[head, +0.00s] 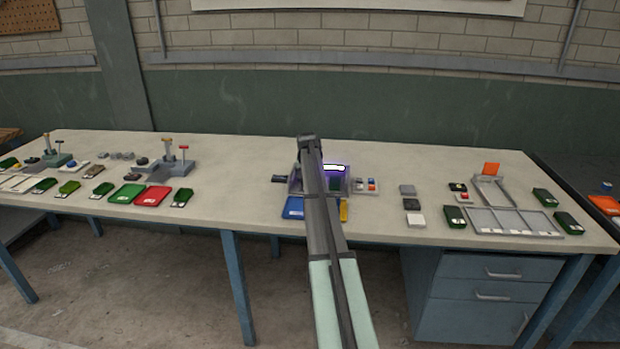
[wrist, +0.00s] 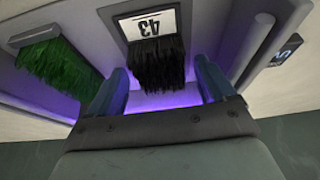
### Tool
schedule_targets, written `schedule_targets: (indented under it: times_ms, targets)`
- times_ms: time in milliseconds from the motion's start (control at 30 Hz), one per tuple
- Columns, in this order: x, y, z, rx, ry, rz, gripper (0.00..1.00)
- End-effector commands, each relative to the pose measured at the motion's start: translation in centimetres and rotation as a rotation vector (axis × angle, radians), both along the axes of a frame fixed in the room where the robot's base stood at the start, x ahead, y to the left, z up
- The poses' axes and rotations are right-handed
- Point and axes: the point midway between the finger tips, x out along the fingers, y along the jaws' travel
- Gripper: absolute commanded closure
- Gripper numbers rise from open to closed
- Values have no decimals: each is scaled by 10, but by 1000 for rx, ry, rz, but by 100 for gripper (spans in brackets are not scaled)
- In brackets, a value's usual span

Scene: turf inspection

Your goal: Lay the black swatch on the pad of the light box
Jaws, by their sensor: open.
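The black swatch (wrist: 158,65), a dark pile with a white label reading 43, lies between the fingers of my gripper (wrist: 160,72) in the wrist view. The fingers are open, one on each side of it, and gaps show beside the pile. Purple light glows around it, inside the light box (head: 341,182). In the head view my arm covers much of the box and hides the black swatch. The pad under the swatch is mostly hidden. A green swatch (wrist: 58,68) lies to the left in the wrist view; it also shows in the head view (head: 354,186).
A blue tray (head: 293,207) and a yellow item (head: 344,211) lie in front of the box. A grey compartment rack (head: 512,220) and green swatches are farther right. Red (head: 152,196) and green (head: 125,193) trays lie left.

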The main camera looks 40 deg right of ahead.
Motion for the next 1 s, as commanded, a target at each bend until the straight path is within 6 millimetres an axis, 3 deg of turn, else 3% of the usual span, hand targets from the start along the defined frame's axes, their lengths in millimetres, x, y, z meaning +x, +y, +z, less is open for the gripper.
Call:
schedule_targets:
  times_ms: [167, 633, 1000]
  targets:
    - [-4, 4, 16, -1, -1, 0, 17]
    - [-27, 27, 92, -1, -1, 0, 17]
    - [-33, 33, 113, 0, 0, 0, 17]
